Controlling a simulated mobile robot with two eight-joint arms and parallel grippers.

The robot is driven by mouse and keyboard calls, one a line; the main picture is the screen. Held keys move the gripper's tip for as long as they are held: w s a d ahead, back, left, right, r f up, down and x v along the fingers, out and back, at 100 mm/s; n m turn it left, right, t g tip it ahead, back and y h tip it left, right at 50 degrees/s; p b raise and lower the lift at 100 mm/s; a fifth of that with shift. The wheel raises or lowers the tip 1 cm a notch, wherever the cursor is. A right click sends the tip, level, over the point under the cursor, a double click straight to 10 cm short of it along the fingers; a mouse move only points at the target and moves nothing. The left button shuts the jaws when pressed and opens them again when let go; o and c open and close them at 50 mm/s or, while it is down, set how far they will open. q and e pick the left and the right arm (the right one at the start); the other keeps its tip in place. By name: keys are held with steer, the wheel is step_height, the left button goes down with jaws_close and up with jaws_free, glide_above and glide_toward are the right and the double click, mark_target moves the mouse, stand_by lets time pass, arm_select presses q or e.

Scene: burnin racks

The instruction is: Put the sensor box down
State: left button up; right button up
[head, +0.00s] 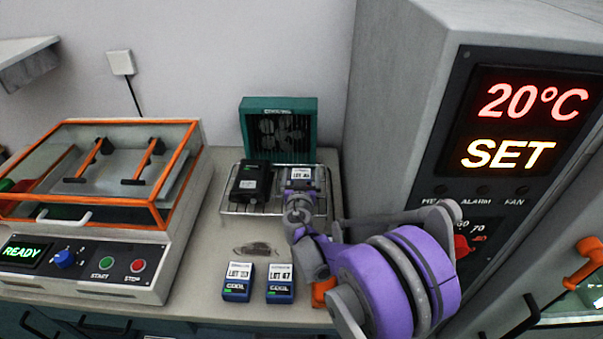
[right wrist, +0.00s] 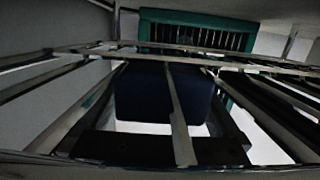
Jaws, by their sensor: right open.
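The sensor box (head: 302,174) has a dark body and a white lot label on top. It rests at the right of the wire rack (head: 262,211). In the right wrist view a dark blue box (right wrist: 150,100) shows behind thin wire bars. My right gripper (head: 299,188) is open at the near side of the box, its fingers partly hidden by my own wrist. In the right wrist view dark finger-like parts lie either side of the blue box; whether they touch it I cannot tell. My left gripper is not in view.
A black box (head: 251,181) stands on the rack at left. A green fan (head: 279,127) is behind. Two blue boxes, one left (head: 238,283) and one right (head: 280,284), stand at the bench front. An orange-framed chamber (head: 100,220) is left, a grey cabinet (head: 400,90) right.

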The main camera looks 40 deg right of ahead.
steer(key=v, duration=1.1)
steer(key=shift+p, duration=0.3)
